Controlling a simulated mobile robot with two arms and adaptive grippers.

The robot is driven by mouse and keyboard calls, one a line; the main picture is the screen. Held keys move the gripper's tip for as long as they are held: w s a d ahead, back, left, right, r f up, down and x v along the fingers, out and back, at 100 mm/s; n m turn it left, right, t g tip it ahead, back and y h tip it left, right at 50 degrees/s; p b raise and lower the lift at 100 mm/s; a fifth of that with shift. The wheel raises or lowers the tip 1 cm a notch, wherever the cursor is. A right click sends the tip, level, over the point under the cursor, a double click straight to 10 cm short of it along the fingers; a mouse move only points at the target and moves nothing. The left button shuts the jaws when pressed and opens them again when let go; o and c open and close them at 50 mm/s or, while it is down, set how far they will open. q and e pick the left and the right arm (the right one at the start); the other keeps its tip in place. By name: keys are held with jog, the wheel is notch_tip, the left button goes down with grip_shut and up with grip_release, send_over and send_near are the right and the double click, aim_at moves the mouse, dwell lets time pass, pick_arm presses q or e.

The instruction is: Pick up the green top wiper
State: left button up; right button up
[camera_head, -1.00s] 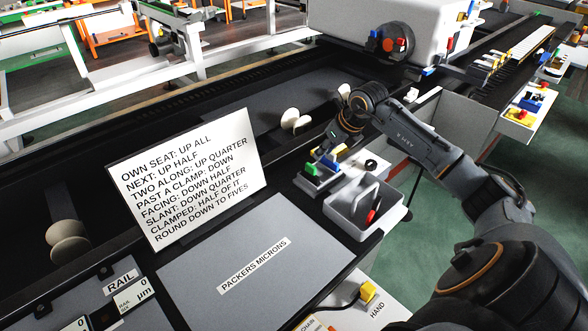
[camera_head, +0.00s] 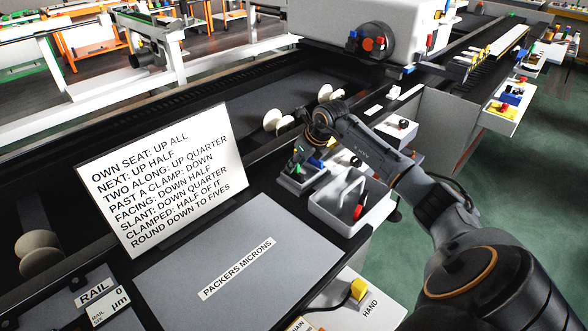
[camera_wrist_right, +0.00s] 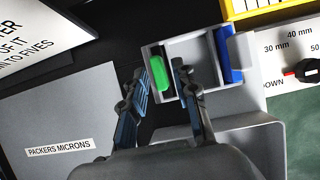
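The green wiper (camera_wrist_right: 158,72) lies in the left part of a small grey tray (camera_wrist_right: 151,54) in the right wrist view. My left gripper is not in view.
A blue block (camera_wrist_right: 222,55) stands at the tray's right side. A larger grey handled bin (camera_head: 345,213) holding a red-ended item is close by. An instruction sign (camera_head: 160,180) stands to the left. The grey packers plate (camera_head: 215,240) is bare apart from its label.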

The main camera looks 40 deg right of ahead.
grip_shut()
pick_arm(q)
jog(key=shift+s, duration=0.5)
